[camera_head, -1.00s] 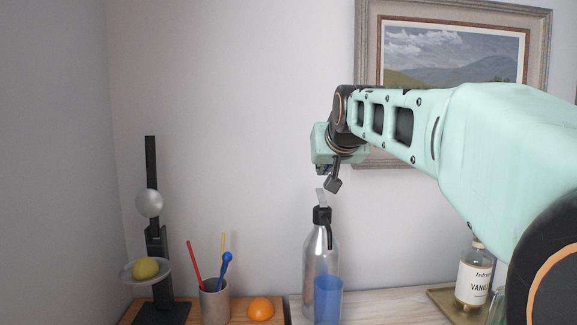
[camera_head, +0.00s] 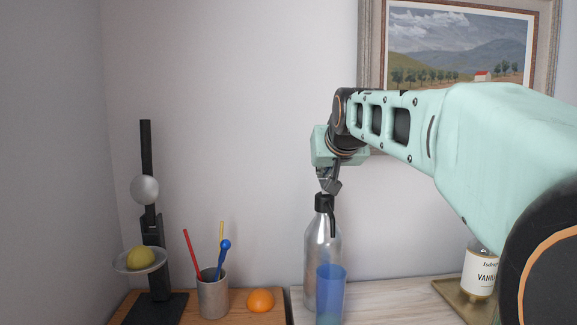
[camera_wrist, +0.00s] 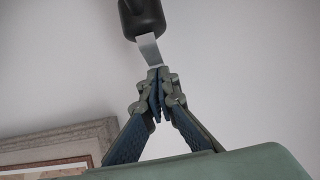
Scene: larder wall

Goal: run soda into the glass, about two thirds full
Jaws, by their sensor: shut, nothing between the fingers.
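The soda siphon (camera_head: 320,255) is a silver bottle with a black head and a lever at its top. It stands upright on the pale wooden top. The blue glass (camera_head: 331,290) stands in front of the siphon's lower body, below the black spout on its right side. My gripper (camera_head: 328,182) is shut and empty, right at the top of the siphon head. In the wrist view my closed fingertips (camera_wrist: 157,78) meet or nearly meet the end of the pale lever (camera_wrist: 150,48) beside the black head (camera_wrist: 141,18). The liquid level in the glass cannot be told.
At the left are a black stand with a dish holding a yellow fruit (camera_head: 141,258), a metal cup (camera_head: 213,295) with stirrers, and an orange (camera_head: 260,300). A vanilla bottle (camera_head: 480,272) stands on a tray at the right. A framed picture (camera_head: 460,45) hangs behind.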

